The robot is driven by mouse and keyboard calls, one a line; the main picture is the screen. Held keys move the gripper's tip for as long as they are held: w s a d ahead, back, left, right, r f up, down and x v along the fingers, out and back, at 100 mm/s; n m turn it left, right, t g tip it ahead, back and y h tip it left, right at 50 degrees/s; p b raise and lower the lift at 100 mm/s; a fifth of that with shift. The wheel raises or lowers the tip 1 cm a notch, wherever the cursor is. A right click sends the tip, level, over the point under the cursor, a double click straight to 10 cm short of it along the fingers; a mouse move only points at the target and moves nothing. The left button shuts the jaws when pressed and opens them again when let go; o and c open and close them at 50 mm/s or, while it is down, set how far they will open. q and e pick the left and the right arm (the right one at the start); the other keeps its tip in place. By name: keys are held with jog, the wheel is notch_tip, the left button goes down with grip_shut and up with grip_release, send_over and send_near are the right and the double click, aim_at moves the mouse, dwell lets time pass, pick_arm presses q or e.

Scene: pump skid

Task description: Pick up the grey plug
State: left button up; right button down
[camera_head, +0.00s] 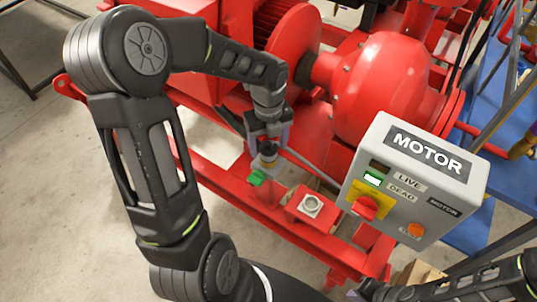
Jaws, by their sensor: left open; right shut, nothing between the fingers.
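My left gripper (266,146) reaches down from above, in front of the red pump machinery. Its jaws are open. A small grey, dark-banded piece, which looks like the grey plug (268,159), is at the fingertips, directly above a green piece (256,178). The gripper partly hides it, and I cannot tell whether a finger touches it. My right gripper (366,290) is low at the bottom right, dark and partly cut off by the frame edge. It is shut and empty, apart from the plug.
A grey MOTOR control box (455,190) with a red switch (366,207) and a lit green LIVE/DEAD indicator stands right of the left gripper. A round grey socket (311,205) sits on the red skid frame. The red motor housing (378,85) is behind. Bare floor lies left.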

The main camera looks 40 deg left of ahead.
pick_arm(q)
grip_shut()
dwell(0.8)
